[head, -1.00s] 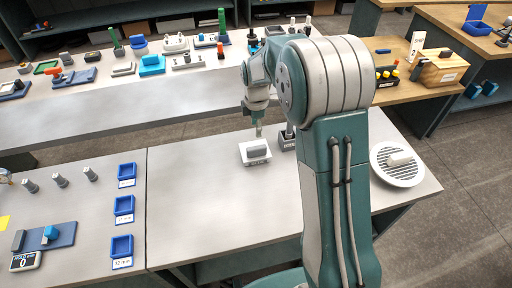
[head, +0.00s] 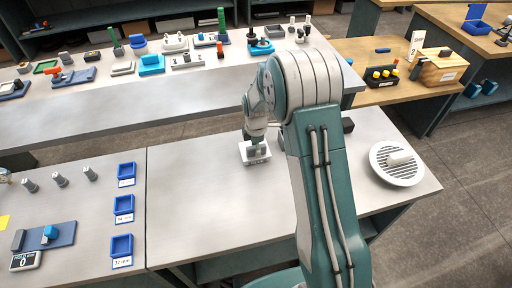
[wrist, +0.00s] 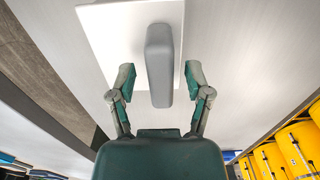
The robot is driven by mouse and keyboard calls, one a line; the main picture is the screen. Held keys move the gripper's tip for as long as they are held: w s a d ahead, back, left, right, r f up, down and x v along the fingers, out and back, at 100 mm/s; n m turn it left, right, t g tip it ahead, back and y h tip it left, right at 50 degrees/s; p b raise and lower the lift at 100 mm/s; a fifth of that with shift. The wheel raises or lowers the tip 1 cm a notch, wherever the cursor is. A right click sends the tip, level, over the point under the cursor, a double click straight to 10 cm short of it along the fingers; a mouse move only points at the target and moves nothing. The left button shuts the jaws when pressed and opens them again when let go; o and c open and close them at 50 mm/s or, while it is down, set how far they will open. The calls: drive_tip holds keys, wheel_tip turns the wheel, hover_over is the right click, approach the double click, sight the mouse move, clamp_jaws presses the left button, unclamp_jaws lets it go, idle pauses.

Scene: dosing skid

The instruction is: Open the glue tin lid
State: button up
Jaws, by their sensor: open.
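A white square piece with a label on its front edge (head: 257,160) sits on the grey table, and it fills the top of the wrist view (wrist: 112,35). A grey rounded bar (wrist: 159,50) stands up from it like a handle. I cannot tell for sure whether this is the glue tin and its lid. My gripper (head: 256,149) is right over it; in the wrist view my gripper (wrist: 160,80) is open, one finger on each side of the bar's near end, with gaps on both sides. In the head view my gripper mostly hides the bar.
A dark box (head: 347,125) shows just right of my arm. A round white slotted dish (head: 395,178) with a pale piece on it stands at the table's right. Blue trays (head: 123,207) line the left table. The table left of the white piece is clear.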

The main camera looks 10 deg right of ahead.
clamp_jaws()
drive_tip(key=shift+w+r, duration=0.15)
drive_tip(key=g, duration=0.1)
drive_tip(key=w+r+g, duration=0.1)
drive_tip(key=g, duration=0.1)
drive_tip(key=shift+w+r+g, duration=0.25)
drive_tip(key=shift+r+g, duration=0.05)
drive_tip(key=shift+w+r+g, duration=0.35)
drive_tip(key=shift+w+g, duration=0.25)
drive_tip(key=shift+g, duration=0.45)
drive_tip(key=shift+w+r+g, duration=0.35)
drive_tip(key=shift+w+g, duration=0.2)
drive_tip(key=shift+g, duration=0.5)
unclamp_jaws()
drive_tip(key=shift+f, duration=0.1)
drive_tip(key=shift+w, duration=0.1)
